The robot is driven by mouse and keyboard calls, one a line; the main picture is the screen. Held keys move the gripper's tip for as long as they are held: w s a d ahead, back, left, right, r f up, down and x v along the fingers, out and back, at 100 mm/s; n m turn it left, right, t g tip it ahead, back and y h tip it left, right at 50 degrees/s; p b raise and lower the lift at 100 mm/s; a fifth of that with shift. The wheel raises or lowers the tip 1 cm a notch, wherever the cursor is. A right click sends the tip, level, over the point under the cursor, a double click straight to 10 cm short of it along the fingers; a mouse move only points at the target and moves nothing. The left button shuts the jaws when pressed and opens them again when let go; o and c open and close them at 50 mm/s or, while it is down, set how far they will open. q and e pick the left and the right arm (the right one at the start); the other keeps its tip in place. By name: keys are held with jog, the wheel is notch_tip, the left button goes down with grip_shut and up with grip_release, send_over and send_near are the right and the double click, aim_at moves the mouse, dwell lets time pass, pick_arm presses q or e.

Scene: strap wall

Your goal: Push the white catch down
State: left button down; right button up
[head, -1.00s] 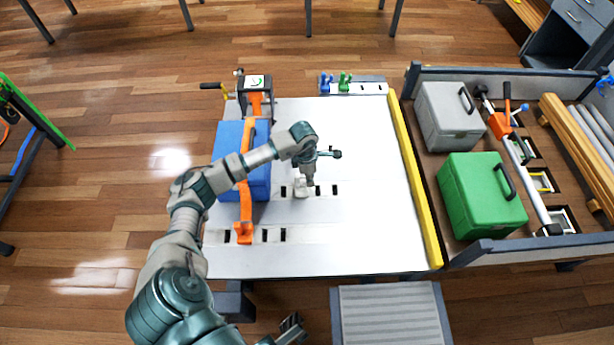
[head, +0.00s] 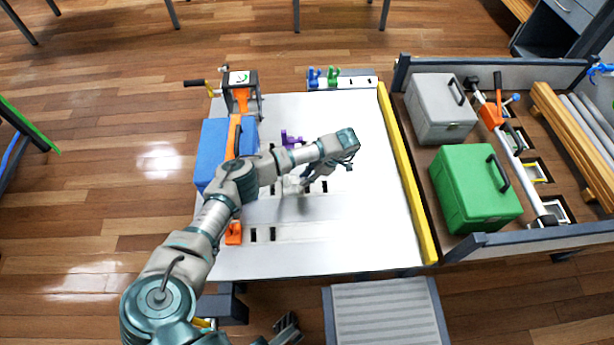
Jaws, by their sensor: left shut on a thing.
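The white catch (head: 291,185) sits on the pale board (head: 350,230), in a row of dark slots. My left gripper (head: 304,182) is at the right side of it, low over the board, and is shut on it. My left forearm and wrist cover part of the area, so the exact contact is hard to see. A dark gripper (head: 287,329) at the bottom edge looks like my right one; its jaws are too small and cut off to read.
An orange strap (head: 234,135) runs over a blue box (head: 213,140) left of my arm. A purple catch (head: 291,139) stands behind my forearm. Blue (head: 314,76) and green (head: 333,75) catches stand at the back. A yellow rail (head: 407,180) borders the board's right side.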

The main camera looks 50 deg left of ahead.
pick_arm(q)
jog(key=shift+d+f, duration=0.2)
jog(key=shift+f, duration=0.05)
jog(key=c, duration=1)
grip_release()
jog(key=shift+w, duration=0.1)
jog(key=shift+r, duration=0.15)
jog(key=v, duration=1.1)
jog(key=shift+w+r, duration=0.2)
jog(key=shift+w, duration=0.1)
jog(key=shift+d, duration=0.1)
